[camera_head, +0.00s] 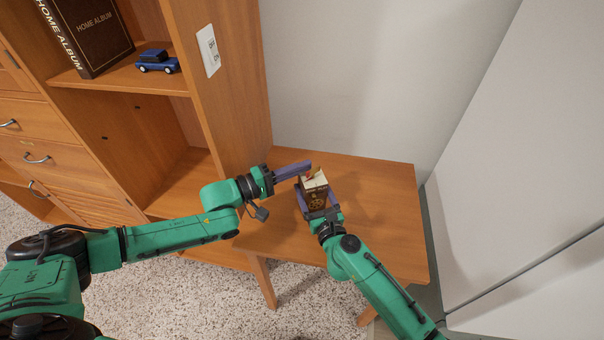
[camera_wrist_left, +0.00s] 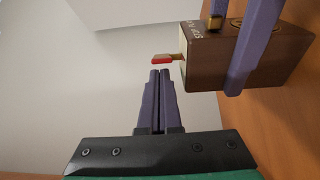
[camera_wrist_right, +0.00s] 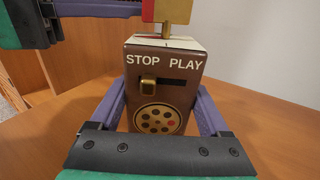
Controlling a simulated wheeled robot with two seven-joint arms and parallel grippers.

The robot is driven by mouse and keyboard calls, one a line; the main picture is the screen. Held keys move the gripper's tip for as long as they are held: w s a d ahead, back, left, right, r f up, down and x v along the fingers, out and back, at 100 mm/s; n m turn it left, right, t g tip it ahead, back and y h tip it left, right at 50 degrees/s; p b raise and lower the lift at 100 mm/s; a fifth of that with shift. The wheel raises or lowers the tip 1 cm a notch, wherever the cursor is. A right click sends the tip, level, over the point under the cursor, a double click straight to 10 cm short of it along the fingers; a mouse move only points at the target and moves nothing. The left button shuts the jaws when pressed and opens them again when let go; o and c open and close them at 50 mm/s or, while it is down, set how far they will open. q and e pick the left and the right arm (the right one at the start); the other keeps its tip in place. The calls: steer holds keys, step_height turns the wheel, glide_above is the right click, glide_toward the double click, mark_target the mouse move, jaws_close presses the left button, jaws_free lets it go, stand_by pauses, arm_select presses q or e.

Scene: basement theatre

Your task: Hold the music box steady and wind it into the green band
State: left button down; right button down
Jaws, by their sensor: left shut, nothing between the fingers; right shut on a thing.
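The music box (camera_head: 315,200) is a small dark brown box with a pale top, standing on the wooden table. Its front in the right wrist view (camera_wrist_right: 130,80) reads STOP PLAY, with a brass slider at the STOP end and a round grille. A brass key with a red part (camera_wrist_right: 147,10) rises from its top; the key also shows in the left wrist view (camera_wrist_left: 162,59). My right gripper (camera_head: 317,190) is shut around the box's sides. My left gripper (camera_wrist_left: 160,73) is shut and empty, its fingertips close beside the key. I cannot make out a green band.
The table (camera_head: 380,200) is otherwise clear, with a wall behind it. A wooden shelf unit (camera_head: 230,80) stands at the left, holding a blue toy car (camera_head: 157,61) and a dark album (camera_head: 90,35). A white panel (camera_head: 530,150) is at the right.

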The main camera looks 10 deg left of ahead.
arm_select(q)
steer(key=shift+w+m+g+h, duration=0.1)
steer(key=shift+m+g+h, duration=0.25)
steer(key=shift+g, duration=0.25)
steer(key=shift+w+d, duration=0.3)
steer(key=shift+w, duration=0.45)
steer(key=shift+w+d, duration=0.4)
stand_by(0.7)
